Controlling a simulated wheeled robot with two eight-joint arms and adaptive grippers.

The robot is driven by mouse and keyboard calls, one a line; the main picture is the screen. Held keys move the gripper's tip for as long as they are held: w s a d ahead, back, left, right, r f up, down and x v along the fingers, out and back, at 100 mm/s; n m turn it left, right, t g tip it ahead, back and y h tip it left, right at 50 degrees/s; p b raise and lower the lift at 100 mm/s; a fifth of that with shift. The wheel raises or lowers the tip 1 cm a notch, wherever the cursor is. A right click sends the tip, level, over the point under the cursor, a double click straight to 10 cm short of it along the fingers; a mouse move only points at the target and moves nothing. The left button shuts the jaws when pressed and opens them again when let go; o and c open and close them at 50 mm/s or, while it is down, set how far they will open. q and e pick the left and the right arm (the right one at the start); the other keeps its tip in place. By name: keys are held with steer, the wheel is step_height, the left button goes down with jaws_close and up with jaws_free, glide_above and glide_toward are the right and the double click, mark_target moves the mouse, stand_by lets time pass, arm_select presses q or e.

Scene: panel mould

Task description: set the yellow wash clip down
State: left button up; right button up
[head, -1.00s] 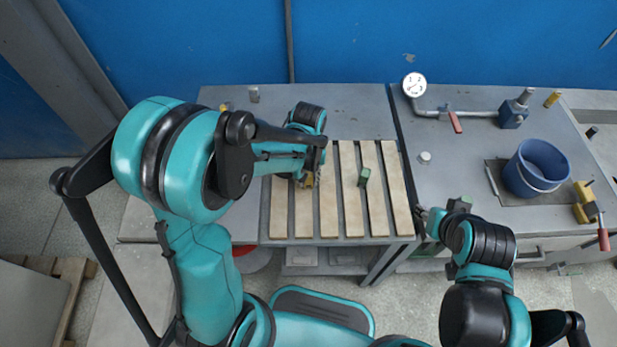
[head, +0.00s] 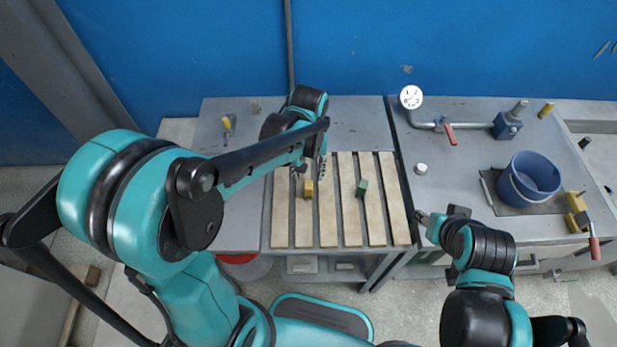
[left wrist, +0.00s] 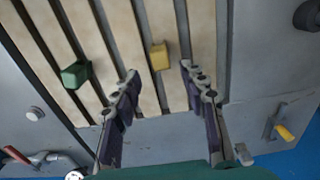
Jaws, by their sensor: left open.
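The yellow wash clip (head: 308,189) rests on the wooden slats (head: 330,228) near the left part of the slatted bed. It also shows in the left wrist view (left wrist: 159,56), on a slat beyond the fingertips and apart from them. My left gripper (head: 312,172) is open and empty, just behind the clip in the head view; in the left wrist view its two fingers (left wrist: 158,82) stand wide apart. My right gripper (head: 421,216) is at the right edge of the slats, too small to tell its jaw state.
A green block (head: 362,187) sits on the slats right of the clip; it also shows in the left wrist view (left wrist: 76,74). A blue bucket (head: 528,180), a gauge (head: 411,97) and a red-handled valve (head: 450,133) are on the right bench. Slats between clip and green block are clear.

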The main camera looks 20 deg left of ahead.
arm_select(q)
step_height(320, 180, up, 2)
steer(key=shift+r, duration=0.1)
steer(key=shift+s+r, duration=0.1)
steer(key=shift+r, duration=0.2)
steer(key=s+a+r+m+t, duration=0.1)
steer(key=s+a+r+t, duration=0.1)
steer(key=s, duration=0.3)
steer(key=s+a+r+m+t, duration=0.2)
steer(key=s+r+t, duration=0.2)
steer(key=s+t, duration=0.1)
steer(key=shift+a+r, duration=0.25)
steer(key=shift+a, duration=0.1)
step_height(320, 180, down, 3)
steer(key=b, duration=0.2)
steer(key=shift+b, duration=0.3)
